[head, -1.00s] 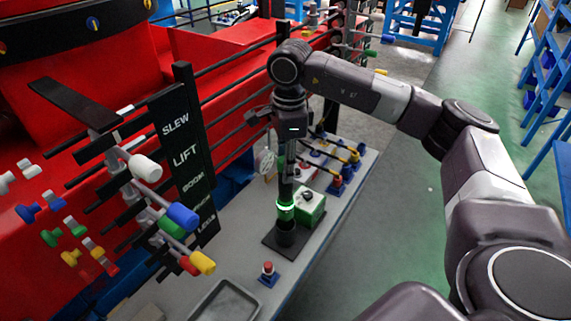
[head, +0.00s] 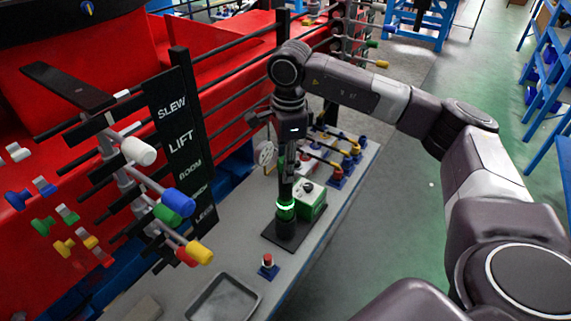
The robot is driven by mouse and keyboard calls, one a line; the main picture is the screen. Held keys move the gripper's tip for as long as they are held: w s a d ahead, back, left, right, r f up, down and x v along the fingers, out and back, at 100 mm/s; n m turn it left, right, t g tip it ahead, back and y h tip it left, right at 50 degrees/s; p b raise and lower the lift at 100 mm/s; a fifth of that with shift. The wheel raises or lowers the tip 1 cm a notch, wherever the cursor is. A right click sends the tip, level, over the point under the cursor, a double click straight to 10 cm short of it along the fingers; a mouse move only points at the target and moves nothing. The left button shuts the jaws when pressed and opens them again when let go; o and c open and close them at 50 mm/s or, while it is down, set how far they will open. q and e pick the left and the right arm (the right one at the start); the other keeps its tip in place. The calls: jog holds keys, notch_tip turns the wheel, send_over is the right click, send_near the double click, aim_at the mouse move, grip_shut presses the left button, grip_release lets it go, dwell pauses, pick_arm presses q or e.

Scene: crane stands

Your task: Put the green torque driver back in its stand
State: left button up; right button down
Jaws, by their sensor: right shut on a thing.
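My right gripper (head: 287,170) points straight down in the middle of the head view, shut on the green torque driver (head: 286,212). The driver is upright, with a bright glowing ring near its lower end. Its upper part is hidden by the gripper. Its stand (head: 277,237) is a black base plate with a dark upright socket, directly below the driver on the grey bench. The driver's lower end meets the socket top in the picture; I cannot tell how deep it sits. My left gripper is not in view.
A green box (head: 318,208) with a dark knob stands close to the right of the driver. A red button on a blue base (head: 268,264) and a grey tray (head: 254,299) are nearer. Lever handles (head: 178,202) and a label board (head: 181,140) stand at left.

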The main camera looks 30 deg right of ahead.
jog(key=shift+f+b, duration=1.2)
jog(key=shift+f, duration=0.4)
jog(key=c, duration=1.4)
grip_release()
jog(key=shift+r, duration=0.1)
jog(key=shift+s+f, duration=0.1)
jog(key=shift+f, duration=0.1)
jog(key=shift+s+r+p, duration=0.1)
jog(key=shift+r+p, duration=1.6)
jog(key=shift+r, duration=0.95)
jog(key=r, duration=1.2)
jog(key=shift+s, duration=0.35)
jog(key=shift+f, duration=0.1)
